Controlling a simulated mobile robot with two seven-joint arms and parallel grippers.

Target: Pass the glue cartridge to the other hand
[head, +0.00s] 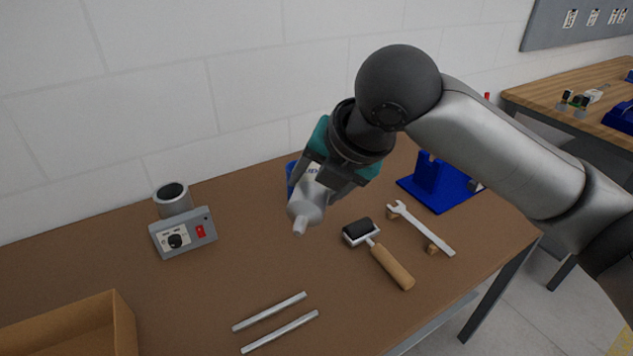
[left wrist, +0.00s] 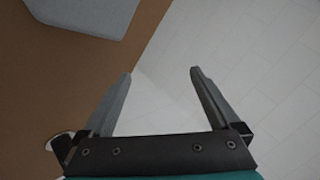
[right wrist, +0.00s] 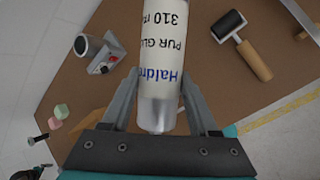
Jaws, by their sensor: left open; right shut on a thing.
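The glue cartridge (head: 308,201) is white with a narrow nozzle that points down toward the table in the head view. My right gripper (head: 327,187) is shut on it and holds it above the table. In the right wrist view the cartridge (right wrist: 161,60) stands between the two fingers of the right gripper (right wrist: 160,105), with printed lettering facing the camera. My left gripper (left wrist: 160,78) is open and empty in the left wrist view, over the table's edge and the pale floor. The left arm does not show in the head view.
A grey device with a red switch (head: 183,236) stands at the table's back left. A roller (head: 380,252), a wrench (head: 421,228) and a blue stand (head: 440,185) lie to the right. Two metal rods (head: 280,332) and a cardboard box (head: 75,328) are in front. The table's middle is clear.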

